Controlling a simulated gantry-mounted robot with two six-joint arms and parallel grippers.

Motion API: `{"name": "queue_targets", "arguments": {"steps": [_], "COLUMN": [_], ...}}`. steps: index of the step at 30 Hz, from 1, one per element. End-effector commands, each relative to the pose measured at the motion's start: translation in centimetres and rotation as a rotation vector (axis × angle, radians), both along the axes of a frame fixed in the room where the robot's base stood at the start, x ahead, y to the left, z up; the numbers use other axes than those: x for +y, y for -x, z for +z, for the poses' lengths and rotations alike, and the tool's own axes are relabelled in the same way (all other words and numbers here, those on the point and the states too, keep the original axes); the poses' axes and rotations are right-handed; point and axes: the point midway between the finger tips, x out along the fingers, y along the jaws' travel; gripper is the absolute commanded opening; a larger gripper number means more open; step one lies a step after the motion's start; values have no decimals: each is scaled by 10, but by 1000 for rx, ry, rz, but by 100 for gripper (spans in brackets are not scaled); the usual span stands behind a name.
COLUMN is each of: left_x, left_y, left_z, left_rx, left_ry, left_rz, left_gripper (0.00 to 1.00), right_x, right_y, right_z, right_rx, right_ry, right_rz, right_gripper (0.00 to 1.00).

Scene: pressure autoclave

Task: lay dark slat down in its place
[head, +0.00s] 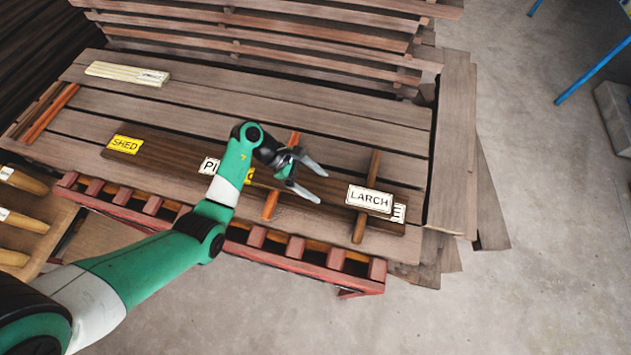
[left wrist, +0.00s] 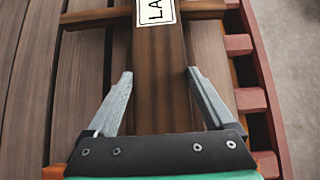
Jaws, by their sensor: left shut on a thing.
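The dark slat (head: 165,158) lies across the grey-brown plank deck, long side running left to right in the head view. It has a yellow SHED label at its left end and a white label at its right end. My left gripper (head: 322,186) is shut on it right of its middle; in the left wrist view its fingers (left wrist: 158,85) stand on either side of the slat (left wrist: 160,115). An orange stick (head: 269,206) and a brown stick (head: 360,226) run crosswise at the slat. Whether the slat rests on them or hangs just above is unclear. My right gripper is not in view.
A LARCH label (head: 369,199) shows by the brown stick; another label is partly hidden by my arm. A red slotted rack (head: 315,263) runs along the near edge. Stacked boards (head: 260,30) stand behind. A pale labelled bundle (head: 125,73) lies at the far left.

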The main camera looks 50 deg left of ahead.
Motion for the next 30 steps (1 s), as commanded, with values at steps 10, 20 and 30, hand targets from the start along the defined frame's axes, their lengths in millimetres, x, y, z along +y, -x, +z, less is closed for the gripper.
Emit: {"name": "queue_targets", "arguments": {"steps": [10, 20, 30], "left_x": [0, 0, 49], "left_y": [0, 0, 30], "left_z": [-4, 13, 66], "left_rx": [0, 0, -4], "left_ry": [0, 0, -2], "left_rz": [0, 0, 4], "left_gripper": [100, 100, 100], "right_x": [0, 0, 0], "right_y": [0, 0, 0], "right_z": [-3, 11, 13], "right_rx": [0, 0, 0], "right_ry": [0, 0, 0], "right_rz": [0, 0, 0], "right_gripper": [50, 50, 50]}}
